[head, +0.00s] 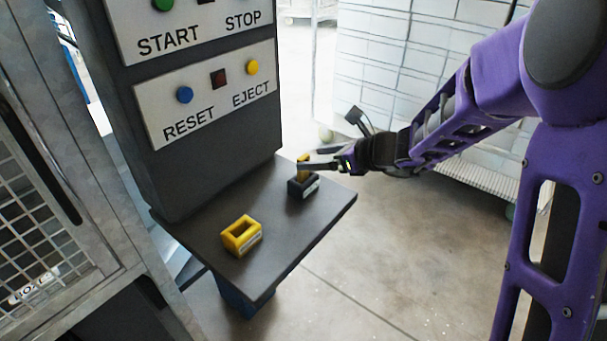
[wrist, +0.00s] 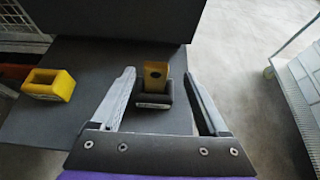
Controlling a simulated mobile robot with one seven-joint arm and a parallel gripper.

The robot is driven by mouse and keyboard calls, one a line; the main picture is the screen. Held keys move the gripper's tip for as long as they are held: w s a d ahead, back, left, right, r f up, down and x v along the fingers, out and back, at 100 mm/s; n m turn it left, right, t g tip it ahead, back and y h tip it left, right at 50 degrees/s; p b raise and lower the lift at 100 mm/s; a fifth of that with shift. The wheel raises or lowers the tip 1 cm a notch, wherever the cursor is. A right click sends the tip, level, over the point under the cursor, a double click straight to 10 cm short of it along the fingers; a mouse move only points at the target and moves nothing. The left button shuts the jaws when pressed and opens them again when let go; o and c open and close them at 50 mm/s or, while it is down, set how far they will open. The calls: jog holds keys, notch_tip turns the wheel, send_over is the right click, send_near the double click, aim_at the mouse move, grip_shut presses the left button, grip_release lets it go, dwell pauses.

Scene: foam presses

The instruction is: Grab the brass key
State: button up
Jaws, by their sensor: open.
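The brass key (wrist: 155,73) stands upright in a small black holder (wrist: 153,95) on the dark shelf, with a dark spot on its face. In the head view the key (head: 303,163) shows partly behind my gripper's fingers, above the black holder (head: 303,188). My gripper (head: 320,160) is open. In the wrist view its two fingers (wrist: 160,75) lie left and right of the key and holder, with gaps on both sides. I cannot tell from the wrist view how far the fingertips reach past the key.
A yellow holder (head: 241,236) with an empty-looking slot stands on the shelf (head: 215,262), left of the black one. A dark panel with START, STOP, RESET and EJECT buttons (head: 205,95) rises behind the shelf. A metal mesh cage (head: 40,200) stands at the left.

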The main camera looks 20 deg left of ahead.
aim_at(303, 174)
jog(key=shift+s+x, duration=0.1)
jog(key=shift+x, duration=1.7)
jog(key=shift+s+x, duration=0.15)
jog(key=shift+x, duration=1.65)
jog(key=shift+c, duration=0.3)
grip_shut()
